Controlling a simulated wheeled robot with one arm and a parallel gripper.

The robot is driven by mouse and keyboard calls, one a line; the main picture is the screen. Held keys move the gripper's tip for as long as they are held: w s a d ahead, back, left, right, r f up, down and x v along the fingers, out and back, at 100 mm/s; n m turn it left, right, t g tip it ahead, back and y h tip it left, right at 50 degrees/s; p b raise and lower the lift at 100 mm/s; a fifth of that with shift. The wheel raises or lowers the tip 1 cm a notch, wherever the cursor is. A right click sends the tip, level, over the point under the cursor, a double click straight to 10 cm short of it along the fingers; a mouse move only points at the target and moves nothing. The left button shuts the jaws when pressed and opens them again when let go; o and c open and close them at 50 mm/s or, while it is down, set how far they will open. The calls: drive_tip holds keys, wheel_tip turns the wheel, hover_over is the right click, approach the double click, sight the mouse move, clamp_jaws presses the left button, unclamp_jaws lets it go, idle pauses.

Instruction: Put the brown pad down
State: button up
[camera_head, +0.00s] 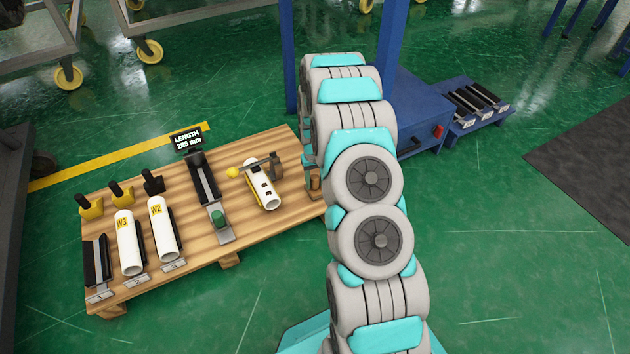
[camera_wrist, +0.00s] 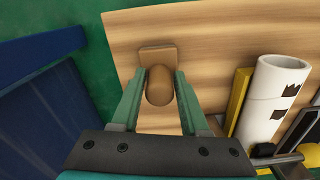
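The brown pad (camera_wrist: 158,56) has a rounded upright knob (camera_wrist: 160,86). In the wrist view it lies between the two teal fingers of my gripper (camera_wrist: 161,88), which are close against both sides of the knob. My gripper appears shut on it. In the head view the brown pad (camera_head: 315,188) shows at the right end of the wooden board (camera_head: 235,215), below my gripper (camera_head: 311,172), partly hidden by my arm. I cannot tell whether its underside touches the board.
A white roll (camera_head: 262,184) with dark marks lies left of the pad, beside a metal arm with a yellow ball. Rolls W2 (camera_head: 164,228) and W3 (camera_head: 130,243) lie further left. A blue frame (camera_head: 388,45) stands behind. Bare board lies around the pad.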

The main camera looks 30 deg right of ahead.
drive_tip(key=o, duration=0.3)
drive_tip(key=shift+r, duration=0.15)
drive_tip(key=shift+r, duration=0.65)
wheel_tip(320, 180, up, 11)
drive_tip(key=p, duration=0.1)
drive_tip(key=s+a+r, duration=0.9)
drive_tip(key=s+r, duration=0.1)
drive_tip(key=r, duration=0.3)
drive_tip(key=s+a+r, duration=0.2)
drive_tip(key=s, duration=0.8)
drive_tip(key=s+a+r+n+g, duration=0.1)
drive_tip(key=s+a+r, duration=0.2)
drive_tip(key=s, duration=0.7)
drive_tip(key=s+a+r, duration=0.3)
drive_tip(key=s, duration=0.8)
drive_tip(key=shift+a+r+n+g, duration=0.2)
drive_tip(key=shift+n+g, duration=0.2)
